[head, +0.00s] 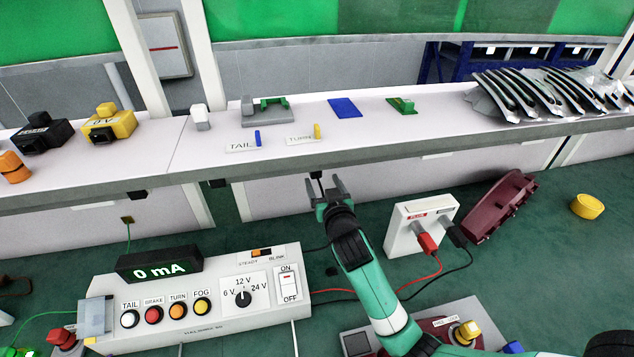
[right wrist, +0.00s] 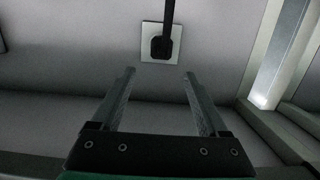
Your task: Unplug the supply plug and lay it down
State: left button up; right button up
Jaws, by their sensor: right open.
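A black plug (right wrist: 160,46) sits in a white wall socket plate (right wrist: 147,52) in the right wrist view, with a dark cable running up from it. In the head view the black plug (head: 316,176) shows small against the panel below the shelf. My right gripper (head: 324,184) is open and empty, its fingers pointing at the panel. In the right wrist view its fingertips (right wrist: 159,72) are spread below the plug, with a gap between them and it. The socket plate is hard to make out in the head view. My left gripper is not in view.
A control box (head: 205,300) reading 0 mA stands at lower left. A white box (head: 405,225) with a red plug (head: 428,243) and a black plug (head: 456,235) stands right of my arm. A maroon lamp housing (head: 495,210) and yellow roll (head: 587,206) are farther right. Green surface between is partly clear.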

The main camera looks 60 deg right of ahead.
aim_at(317, 173)
jog(key=b+x, duration=0.1)
jog(key=x, duration=0.2)
jog(key=f+b+x, duration=0.1)
jog(key=x, duration=0.2)
jog(key=b+x, duration=0.1)
jog(key=x, duration=0.2)
jog(key=shift+a+f+b, duration=0.1)
jog(key=shift+f+b, duration=0.05)
jog(key=shift+b, duration=0.25)
jog(key=shift+w+d, duration=0.35)
jog(key=shift+d, duration=0.05)
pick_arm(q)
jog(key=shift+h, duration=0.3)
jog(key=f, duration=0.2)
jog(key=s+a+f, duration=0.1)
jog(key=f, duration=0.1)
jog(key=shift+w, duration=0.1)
pick_arm(e)
grip_shut()
